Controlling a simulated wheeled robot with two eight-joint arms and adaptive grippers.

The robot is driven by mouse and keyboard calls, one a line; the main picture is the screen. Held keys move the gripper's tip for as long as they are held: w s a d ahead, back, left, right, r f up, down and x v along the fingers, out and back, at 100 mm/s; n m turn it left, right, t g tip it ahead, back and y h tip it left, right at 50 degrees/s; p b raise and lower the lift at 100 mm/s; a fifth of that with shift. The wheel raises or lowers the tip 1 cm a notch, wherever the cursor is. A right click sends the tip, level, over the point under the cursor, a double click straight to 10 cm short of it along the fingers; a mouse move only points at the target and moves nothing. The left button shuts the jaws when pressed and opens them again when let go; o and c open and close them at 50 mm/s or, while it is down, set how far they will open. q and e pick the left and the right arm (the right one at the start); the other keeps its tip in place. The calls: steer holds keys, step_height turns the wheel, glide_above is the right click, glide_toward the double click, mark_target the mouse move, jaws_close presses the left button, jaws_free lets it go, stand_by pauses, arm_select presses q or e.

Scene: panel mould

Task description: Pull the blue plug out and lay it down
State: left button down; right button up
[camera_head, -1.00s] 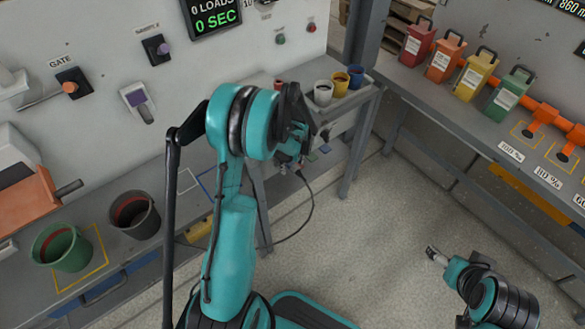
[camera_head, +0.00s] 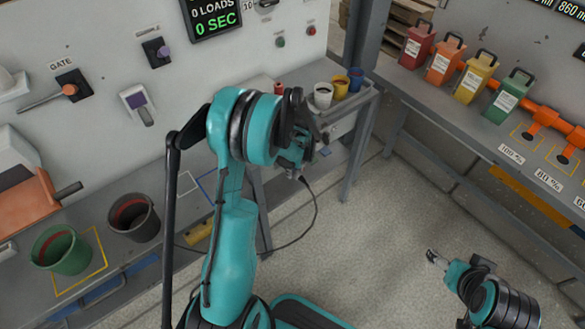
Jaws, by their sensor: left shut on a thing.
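My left gripper (camera_head: 298,152) is at the far end of my teal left arm, near the right end of the bench by the panel. The arm's round joint covers part of it. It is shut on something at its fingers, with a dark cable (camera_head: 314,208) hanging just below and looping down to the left. The held thing is mostly hidden; I take it to be the blue plug, but cannot make out its body or whether it is still in a socket. My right gripper (camera_head: 432,256) is low at the right over the floor, holding nothing I can see.
White, yellow and blue cups (camera_head: 323,95) stand on the bench's right end. Green (camera_head: 62,250) and dark (camera_head: 133,218) buckets stand at left. A side bench (camera_head: 440,120) at right carries several coloured canisters. The floor between is open.

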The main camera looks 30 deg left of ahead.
mark_target(301, 177)
arm_select(q)
steer(key=shift+s+d, duration=0.4)
steer(key=shift+d, duration=0.5)
steer(key=shift+s+d, duration=0.35)
steer(key=shift+d, duration=0.5)
steer(key=d, duration=0.1)
steer(key=s+d, duration=0.1)
steer(key=d+b, duration=0.1)
steer(key=shift+s+d, duration=0.25)
steer(key=shift+d, duration=0.1)
